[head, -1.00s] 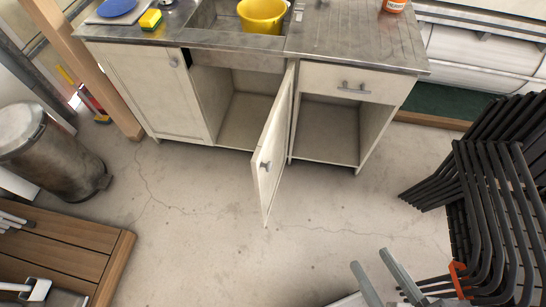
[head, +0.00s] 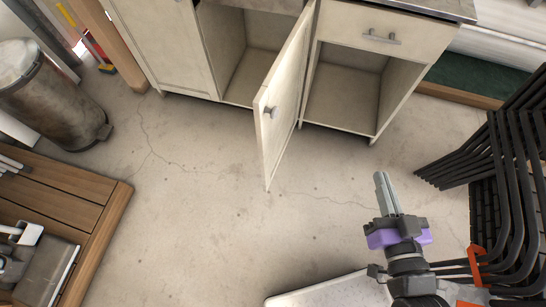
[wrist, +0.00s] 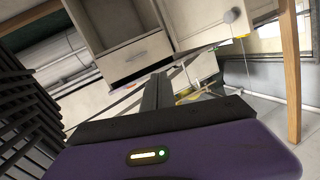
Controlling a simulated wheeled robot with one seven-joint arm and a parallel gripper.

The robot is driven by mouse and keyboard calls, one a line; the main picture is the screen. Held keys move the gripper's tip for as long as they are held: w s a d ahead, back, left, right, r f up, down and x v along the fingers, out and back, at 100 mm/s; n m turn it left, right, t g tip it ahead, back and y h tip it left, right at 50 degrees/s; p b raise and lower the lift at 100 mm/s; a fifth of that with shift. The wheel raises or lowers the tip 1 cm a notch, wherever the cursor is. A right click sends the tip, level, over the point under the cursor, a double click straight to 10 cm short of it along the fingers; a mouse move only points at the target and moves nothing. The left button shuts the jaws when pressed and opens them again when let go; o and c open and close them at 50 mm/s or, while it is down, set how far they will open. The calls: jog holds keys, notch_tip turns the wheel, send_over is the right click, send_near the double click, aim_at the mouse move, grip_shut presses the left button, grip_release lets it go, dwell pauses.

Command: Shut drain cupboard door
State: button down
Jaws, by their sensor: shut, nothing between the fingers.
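The drain cupboard door (head: 285,98) is a cream panel with a grey knob (head: 269,112). It stands wide open, swung out toward me from the middle of the sink unit. The cupboard opening (head: 252,72) shows behind it to the left. My gripper (head: 382,181) is shut and empty, above the floor to the right of the door and apart from it. In the wrist view, its fingers (wrist: 157,88) point toward the unit. A panel with a round knob (wrist: 231,15) shows there; I cannot tell whether it is the open door.
A closed drawer (head: 385,38) sits above an open compartment (head: 345,92) right of the door. Stacked black chairs (head: 500,170) stand at the right. A metal bin (head: 50,95) and a wooden platform (head: 65,230) are at the left. The floor (head: 210,215) before the door is clear.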

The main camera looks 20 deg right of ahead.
jog(key=w+d+f+m+g+y+b, duration=0.1)
jog(key=w+f+m+y+b, duration=0.1)
jog(key=w+f+b, duration=0.5)
jog(key=w+d+f+m+y+b, duration=0.15)
jog(key=w+f, duration=0.25)
jog(key=f, duration=0.6)
jog(key=w+d+f+m+g+y+b, duration=0.1)
jog(key=w+d+f+m+y+b, duration=0.1)
jog(key=w+f+b, duration=0.5)
jog(key=n+g+y, duration=0.3)
jog(key=y, duration=1)
send_near(263, 147)
jog(key=shift+h, duration=0.35)
jog(key=b+x, duration=0.1)
jog(key=x, duration=0.2)
jog(key=b+x, duration=0.1)
jog(key=x, duration=0.2)
jog(key=shift+w+a+r, duration=0.15)
jog(key=shift+a+r, duration=0.1)
jog(key=shift+a, duration=0.1)
